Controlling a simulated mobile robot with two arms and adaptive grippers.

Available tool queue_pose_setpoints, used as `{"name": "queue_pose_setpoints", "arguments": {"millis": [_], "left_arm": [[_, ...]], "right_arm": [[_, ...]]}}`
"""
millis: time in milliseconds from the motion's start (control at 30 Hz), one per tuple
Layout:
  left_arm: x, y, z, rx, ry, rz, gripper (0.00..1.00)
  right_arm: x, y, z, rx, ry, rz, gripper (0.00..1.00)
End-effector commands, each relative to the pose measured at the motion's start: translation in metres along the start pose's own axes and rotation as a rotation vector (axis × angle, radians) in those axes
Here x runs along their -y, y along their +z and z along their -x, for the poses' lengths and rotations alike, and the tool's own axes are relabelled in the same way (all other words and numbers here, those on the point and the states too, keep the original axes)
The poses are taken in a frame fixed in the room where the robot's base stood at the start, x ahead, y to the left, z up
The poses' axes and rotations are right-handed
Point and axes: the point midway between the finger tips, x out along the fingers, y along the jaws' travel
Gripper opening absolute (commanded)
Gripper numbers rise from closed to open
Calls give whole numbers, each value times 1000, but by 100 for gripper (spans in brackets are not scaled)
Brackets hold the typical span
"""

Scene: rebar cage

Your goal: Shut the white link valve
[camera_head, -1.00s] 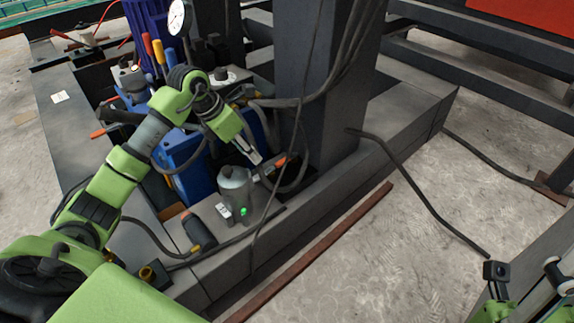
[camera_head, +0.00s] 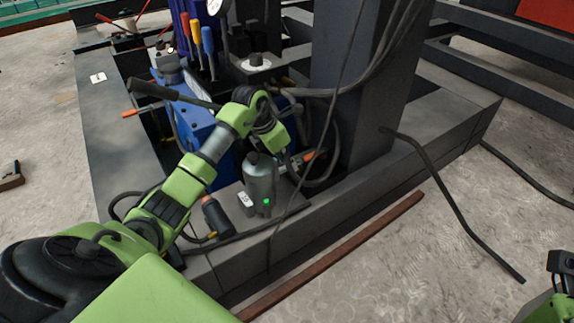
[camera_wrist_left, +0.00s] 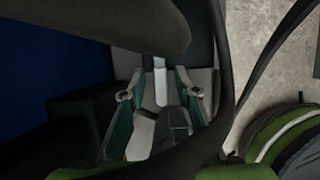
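I cannot single out the white link valve with certainty. In the left wrist view a pale upright strip (camera_wrist_left: 160,86) stands between the fingers of my left gripper (camera_wrist_left: 160,72). The fingers appear apart, one on each side of it; contact cannot be told. A small white-faced block (camera_head: 246,199) stands beside the bottle, near a green light. Part of my right gripper (camera_head: 561,263) shows at the right edge, cut off by the frame.
Black hoses (camera_head: 330,130) hang beside the dark post (camera_head: 360,85), and one crosses close before the left wrist camera. A blue unit (camera_head: 195,125) with screwdrivers and a black lever (camera_head: 172,93) stands to the left.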

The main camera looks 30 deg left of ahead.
Motion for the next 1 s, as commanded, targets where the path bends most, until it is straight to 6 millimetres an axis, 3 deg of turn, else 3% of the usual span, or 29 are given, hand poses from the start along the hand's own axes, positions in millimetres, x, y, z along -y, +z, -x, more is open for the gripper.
{"name": "queue_pose_setpoints", "arguments": {"millis": [333,433,467,800,1000], "left_arm": [[0,1,-4,1,0,0,29],[0,1,-4,1,0,0,3],[0,1,-4,1,0,0,0],[-3,2,0,-2,-19,-54,0],[-9,2,-3,-2,-69,-168,0]], "right_arm": [[0,0,-1,-5,-3,1,29],[0,0,-1,-5,-3,1,29],[0,0,-1,-5,-3,1,29],[0,-2,-8,-9,-1,0,29],[-1,1,6,41,13,-5,29]]}}
